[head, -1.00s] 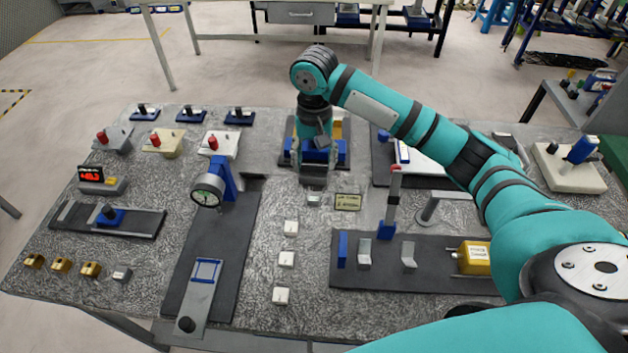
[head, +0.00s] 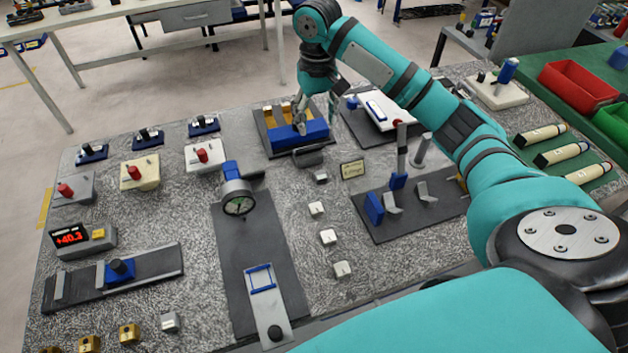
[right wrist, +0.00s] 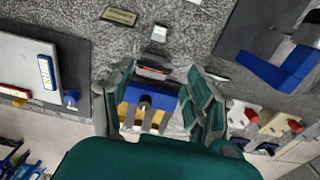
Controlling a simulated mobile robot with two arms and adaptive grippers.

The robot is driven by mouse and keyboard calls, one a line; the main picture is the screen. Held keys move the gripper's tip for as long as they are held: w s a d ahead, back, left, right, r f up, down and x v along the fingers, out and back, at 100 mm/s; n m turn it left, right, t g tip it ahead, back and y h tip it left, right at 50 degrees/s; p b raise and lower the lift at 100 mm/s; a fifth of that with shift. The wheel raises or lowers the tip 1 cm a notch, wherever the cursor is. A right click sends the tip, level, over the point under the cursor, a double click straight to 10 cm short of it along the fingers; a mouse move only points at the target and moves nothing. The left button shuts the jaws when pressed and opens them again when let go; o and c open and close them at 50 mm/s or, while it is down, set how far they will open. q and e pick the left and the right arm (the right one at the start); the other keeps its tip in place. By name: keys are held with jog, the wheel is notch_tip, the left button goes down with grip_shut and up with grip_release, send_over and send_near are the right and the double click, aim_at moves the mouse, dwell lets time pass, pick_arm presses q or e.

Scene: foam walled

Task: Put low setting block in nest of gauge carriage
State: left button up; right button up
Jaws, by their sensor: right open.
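The gauge carriage (head: 267,307) is a grey plate with a dark knob at its front end. Its nest is an empty blue frame (head: 260,278), in front of the dial gauge (head: 238,203). Several small pale blocks (head: 327,237) lie in a row to its right; I cannot tell which is the low setting block. My right gripper (head: 318,110) is open by the right part of a blue holder (head: 300,134) with yellow parts. In the right wrist view the open fingers (right wrist: 157,82) flank this holder (right wrist: 152,97); nothing is visibly gripped. My left gripper is out of view.
A dark fixture (head: 405,222) with upright parts stands right of the pale blocks. A red digital display (head: 70,236) and a dark slide (head: 120,280) are at left. My right arm spans the right side.

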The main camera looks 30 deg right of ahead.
notch_tip(320, 180, down, 6)
jog(key=d+p, duration=0.1)
send_over(319, 171)
notch_tip(319, 171, down, 5)
jog(key=shift+w+a+f+p, duration=0.1)
jog(key=shift+p, duration=0.3)
jog(key=shift+f, duration=0.5)
jog(key=f, duration=0.1)
jog(key=f+p, duration=0.1)
jog(key=f, duration=0.2)
jog(key=shift+s+f+p, duration=0.2)
jog(key=shift+s+p, duration=0.05)
jog(key=shift+p, duration=0.05)
jog(key=shift+f, duration=0.3)
jog(key=c, duration=0.8)
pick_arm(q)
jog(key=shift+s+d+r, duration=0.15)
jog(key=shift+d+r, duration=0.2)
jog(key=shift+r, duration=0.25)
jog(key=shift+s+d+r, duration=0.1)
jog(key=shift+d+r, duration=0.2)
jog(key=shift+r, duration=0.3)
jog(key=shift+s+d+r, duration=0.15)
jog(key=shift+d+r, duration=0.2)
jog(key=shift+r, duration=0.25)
pick_arm(e)
grip_shut()
